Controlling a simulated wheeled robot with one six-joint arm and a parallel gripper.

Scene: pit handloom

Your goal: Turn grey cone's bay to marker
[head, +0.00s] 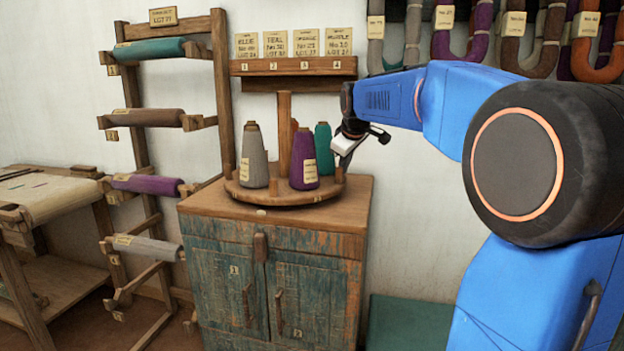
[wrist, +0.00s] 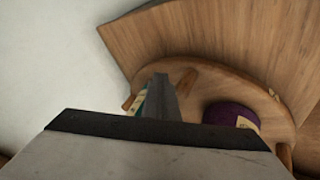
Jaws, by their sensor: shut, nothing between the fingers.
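The round wooden turntable (head: 275,194) sits on the cabinet top and has a post in its middle. The grey cone (head: 253,160) stands upright at its front left. The purple cone (head: 303,162) stands at the front right and the teal cone (head: 324,150) behind it to the right. A pale round spot (head: 262,211), perhaps the marker, shows on the cabinet's front edge. My gripper (head: 344,160) is shut and empty at the turntable's right edge, beside the teal cone. In the wrist view, the shut fingers (wrist: 161,92) partly hide the teal cone; the purple cone (wrist: 232,117) shows right.
The cabinet (head: 270,285) stands below, doors shut. A shelf with numbered cards (head: 293,66) hangs above the turntable. A rack with yarn rolls (head: 145,117) stands at left, and yarn hanks (head: 515,40) hang at upper right. Short pegs (head: 339,176) stand on the turntable's rim.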

